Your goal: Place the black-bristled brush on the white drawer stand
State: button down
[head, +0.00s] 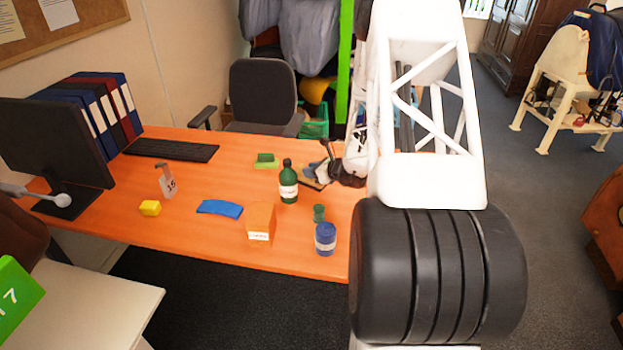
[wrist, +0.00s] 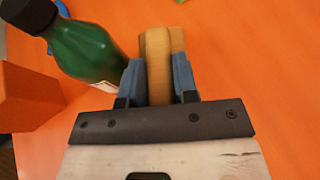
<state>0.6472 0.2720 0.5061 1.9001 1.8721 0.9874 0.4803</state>
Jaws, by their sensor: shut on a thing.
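My gripper (head: 322,168) is over the desk just right of the green bottle, partly hidden by my own arm. In the wrist view its two blue-grey fingers (wrist: 158,82) are shut on a tan wooden-looking piece, which I take to be the brush (wrist: 156,52). No black bristles can be made out. I cannot tell whether it touches the desk. A white flat-topped stand (head: 85,300), apparently the drawer stand, is at the lower left in the head view, apart from the orange desk. Its top looks bare; its drawers cannot be made out.
The green bottle (head: 288,183) stands close beside my gripper, left of the fingers in the wrist view. An orange box (head: 260,224), blue jar (head: 325,238), blue cloth-like piece (head: 220,209), yellow block (head: 150,208) and card holder (head: 166,182) occupy the orange desk (head: 200,245). A monitor (head: 60,140) stands left.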

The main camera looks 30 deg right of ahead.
jog(key=shift+f, duration=1.75)
jog(key=shift+f, duration=0.15)
jog(key=c, duration=0.9)
grip_release()
jog(key=shift+s+r, duration=0.15)
jog(key=shift+r, duration=0.05)
jog(key=v, duration=1.1)
jog(key=shift+s+d+r, duration=0.15)
jog(key=shift+s+d, duration=0.05)
jog(key=shift+s, duration=0.05)
jog(key=shift+a, duration=0.1)
